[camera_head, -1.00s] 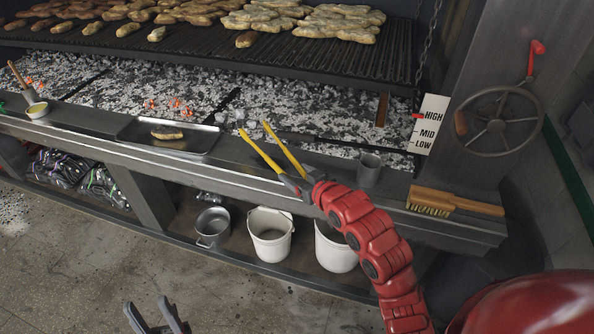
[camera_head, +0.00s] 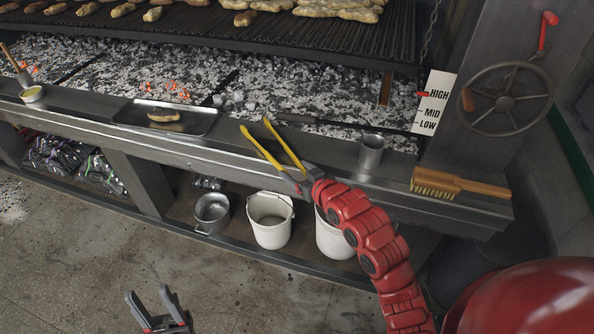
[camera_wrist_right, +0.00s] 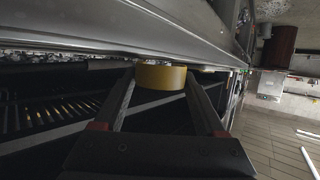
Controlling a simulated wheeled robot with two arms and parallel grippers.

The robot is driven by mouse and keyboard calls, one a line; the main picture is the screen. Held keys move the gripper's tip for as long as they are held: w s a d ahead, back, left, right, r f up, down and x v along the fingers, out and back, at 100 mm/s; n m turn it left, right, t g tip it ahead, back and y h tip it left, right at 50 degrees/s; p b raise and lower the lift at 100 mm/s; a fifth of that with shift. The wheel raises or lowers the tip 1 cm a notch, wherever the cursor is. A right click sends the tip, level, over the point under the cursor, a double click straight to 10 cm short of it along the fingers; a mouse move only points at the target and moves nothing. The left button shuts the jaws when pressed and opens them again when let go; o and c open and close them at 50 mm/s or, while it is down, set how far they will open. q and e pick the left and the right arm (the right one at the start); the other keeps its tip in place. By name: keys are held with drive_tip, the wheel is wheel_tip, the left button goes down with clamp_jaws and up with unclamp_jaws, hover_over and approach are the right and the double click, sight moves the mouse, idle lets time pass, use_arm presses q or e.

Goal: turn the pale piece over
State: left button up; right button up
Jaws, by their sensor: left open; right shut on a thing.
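Several elongated browned and pale pieces lie on the grill grate, with a pale group (camera_head: 340,10) at the top edge of the head view. One short piece (camera_head: 152,14) with a pale end lies at the grate's front. Another piece (camera_head: 164,117) lies alone on the metal tray (camera_head: 196,122). I cannot tell which is the pale piece meant. My right gripper (camera_head: 295,180) is shut on a yellow two-armed tool (camera_head: 287,145) like tongs, above the front ledge. Its yellow part (camera_wrist_right: 160,77) shows between the fingers in the right wrist view. My left gripper (camera_head: 155,307) is open and empty, low over the floor.
Glowing coals (camera_head: 270,75) lie below the grate (camera_head: 330,35). On the ledge stand a metal cup (camera_head: 371,152), a brush (camera_head: 460,187) and a small pot (camera_head: 31,94). A handwheel (camera_head: 507,98) is at the right. Buckets (camera_head: 270,219) stand on the lower shelf.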

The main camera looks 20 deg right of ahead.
drive_tip(key=shift+c, duration=0.7)
drive_tip(key=o, duration=0.7)
drive_tip(key=shift+s+d, duration=0.1)
drive_tip(key=shift+s, duration=0.1)
drive_tip(key=p+v, duration=1.2)
drive_tip(key=v, duration=0.5)
